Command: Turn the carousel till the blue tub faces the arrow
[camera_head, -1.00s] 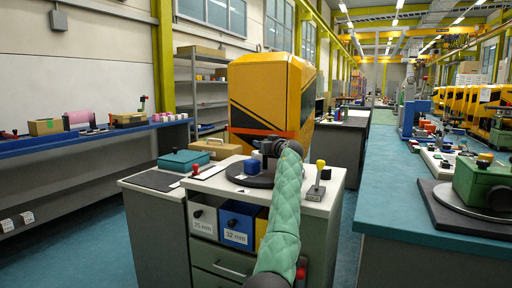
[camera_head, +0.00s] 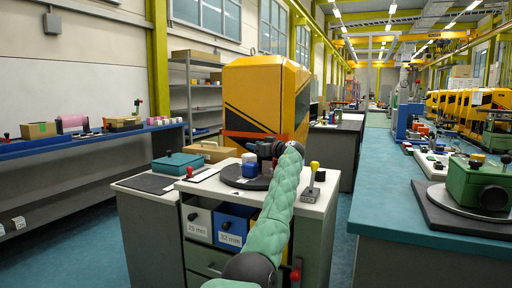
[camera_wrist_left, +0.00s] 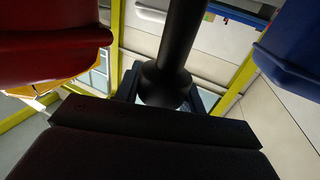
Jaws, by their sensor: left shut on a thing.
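The carousel (camera_head: 234,182) is a dark round disc on the light-topped cabinet. The small blue tub (camera_head: 249,170) stands on its near side, and a large blue tub edge (camera_wrist_left: 297,42) shows at right in the left wrist view. A red tub (camera_wrist_left: 45,48) fills that view's upper left. My left gripper (camera_head: 264,150) is over the carousel. In the wrist view it is shut on a black post (camera_wrist_left: 178,45), whose grasped end is partly hidden by the dark gripper body. I cannot make out the arrow for certain. My right gripper is out of view.
A yellow-knobbed lever (camera_head: 314,167) stands on the cabinet top right of the carousel, and a red knob (camera_head: 189,172) at left. A teal case (camera_head: 178,163) lies behind left. A green-topped bench (camera_head: 430,215) is on the right.

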